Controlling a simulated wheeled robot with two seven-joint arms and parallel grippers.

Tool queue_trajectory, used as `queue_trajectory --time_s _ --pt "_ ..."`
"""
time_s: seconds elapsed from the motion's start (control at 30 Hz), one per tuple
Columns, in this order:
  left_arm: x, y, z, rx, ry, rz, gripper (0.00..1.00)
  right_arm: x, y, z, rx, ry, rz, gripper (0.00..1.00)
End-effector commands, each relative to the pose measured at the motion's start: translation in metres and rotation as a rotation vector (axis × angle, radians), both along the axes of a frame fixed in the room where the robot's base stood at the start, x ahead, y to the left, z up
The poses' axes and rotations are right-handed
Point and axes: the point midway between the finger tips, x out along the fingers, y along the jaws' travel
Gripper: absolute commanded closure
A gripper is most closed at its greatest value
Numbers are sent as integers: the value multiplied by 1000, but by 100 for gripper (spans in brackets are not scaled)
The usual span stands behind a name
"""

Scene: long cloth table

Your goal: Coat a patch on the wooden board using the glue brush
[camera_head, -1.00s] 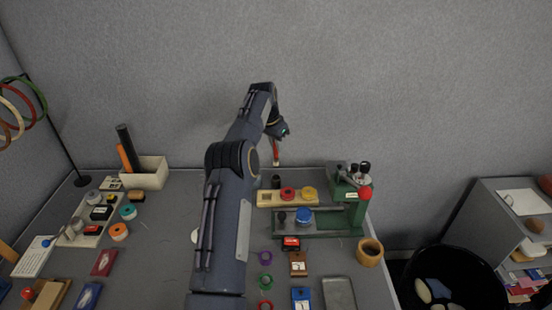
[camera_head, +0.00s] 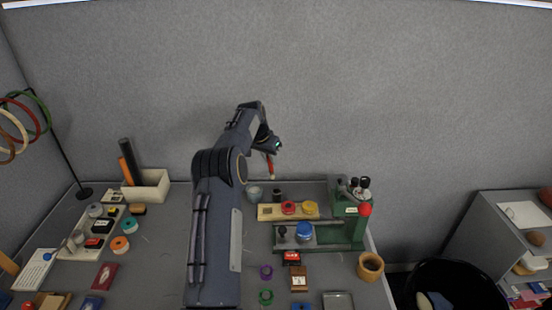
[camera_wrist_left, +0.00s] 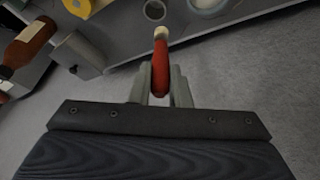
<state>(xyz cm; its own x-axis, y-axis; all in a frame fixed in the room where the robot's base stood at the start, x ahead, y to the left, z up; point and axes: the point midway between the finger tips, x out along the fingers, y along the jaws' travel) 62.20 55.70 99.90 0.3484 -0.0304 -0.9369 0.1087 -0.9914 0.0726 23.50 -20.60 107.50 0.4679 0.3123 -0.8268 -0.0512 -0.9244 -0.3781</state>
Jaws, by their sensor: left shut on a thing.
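My left gripper (camera_head: 272,148) is shut on a brush with a red handle (camera_head: 270,163), beyond the arm near the table's back edge. In the left wrist view the red handle (camera_wrist_left: 161,70) sits between the two fingers, and its pale tip (camera_wrist_left: 161,37) points away from the gripper. The brush is held in the air, its tip apart from the things behind it. A pale wooden piece (camera_head: 268,213) carries black, red and yellow round items. I cannot tell whether it is the board named in the task. My right gripper is not in view.
A small grey jar (camera_head: 254,194) stands beside my left arm at the back. A green stand (camera_head: 346,232) and a wooden cup (camera_head: 370,266) are on the right. A pale box (camera_head: 150,187) holds rods at back left. My arm hides part of the table's middle.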

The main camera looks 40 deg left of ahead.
Motion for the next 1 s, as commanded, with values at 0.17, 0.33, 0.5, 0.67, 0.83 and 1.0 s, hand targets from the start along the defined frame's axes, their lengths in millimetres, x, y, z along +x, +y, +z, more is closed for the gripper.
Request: queue_trajectory --time_s 0.17,0.33,0.5,0.67,0.83,1.0 --pt "-27 29 6 -85 -82 256 100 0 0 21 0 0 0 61" --pt "-50 48 5 -144 -146 462 100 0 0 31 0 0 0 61" --pt "-63 58 3 -171 -177 567 100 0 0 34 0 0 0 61" --pt "-64 59 -3 -177 -182 585 100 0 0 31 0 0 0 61" --pt "-64 59 -16 -176 -181 582 100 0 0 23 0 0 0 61" --pt "-64 59 -35 -176 -179 581 100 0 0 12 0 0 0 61"
